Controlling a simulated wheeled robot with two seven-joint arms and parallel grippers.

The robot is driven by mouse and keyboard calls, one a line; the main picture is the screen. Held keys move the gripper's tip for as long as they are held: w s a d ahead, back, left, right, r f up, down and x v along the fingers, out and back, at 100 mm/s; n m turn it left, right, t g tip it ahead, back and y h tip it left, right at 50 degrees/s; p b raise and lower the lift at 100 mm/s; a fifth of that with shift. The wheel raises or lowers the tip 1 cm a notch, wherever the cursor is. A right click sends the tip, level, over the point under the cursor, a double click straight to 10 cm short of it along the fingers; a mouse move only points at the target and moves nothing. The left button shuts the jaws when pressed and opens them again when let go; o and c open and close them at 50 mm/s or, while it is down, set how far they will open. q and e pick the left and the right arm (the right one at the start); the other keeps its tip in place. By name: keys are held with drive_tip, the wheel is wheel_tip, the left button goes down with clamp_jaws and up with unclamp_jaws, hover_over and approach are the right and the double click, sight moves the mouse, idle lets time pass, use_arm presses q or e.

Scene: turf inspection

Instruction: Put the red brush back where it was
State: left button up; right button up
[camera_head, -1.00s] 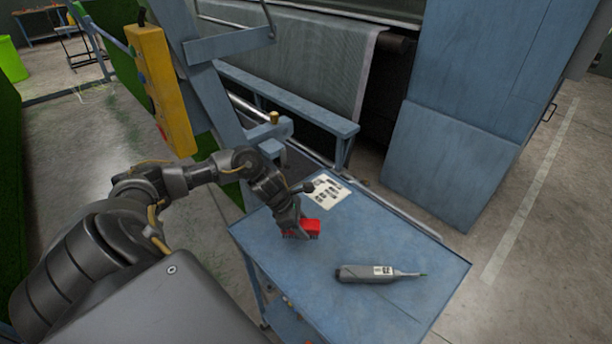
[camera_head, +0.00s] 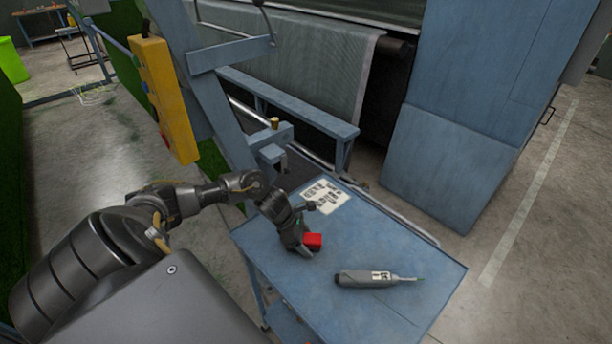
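The red brush (camera_head: 313,241) shows as a small red block at the fingers of my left gripper (camera_head: 302,247), low over the blue table (camera_head: 390,245). The gripper points down and looks shut on the brush. The fingers hide the brush's left part. I cannot tell whether the brush touches the table top. My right gripper is not in view.
A grey handheld tool (camera_head: 365,278) lies on the table to the right of the brush. A printed white sheet (camera_head: 327,196) lies near the table's back edge. A blue machine frame (camera_head: 290,103) and a yellow control box (camera_head: 165,98) stand behind. The table's right part is clear.

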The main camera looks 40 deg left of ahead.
use_arm(q)
drive_tip(key=b+v, duration=0.3)
drive_tip(key=v, duration=0.8)
drive_tip(key=shift+s+r+b, duration=0.1)
drive_tip(key=shift+b, duration=0.25)
drive_tip(key=shift+s+a+r, duration=0.1)
drive_tip(key=shift+a+r, duration=0.05)
drive_tip(key=shift+r, duration=0.3)
drive_tip(key=shift+f, duration=0.1)
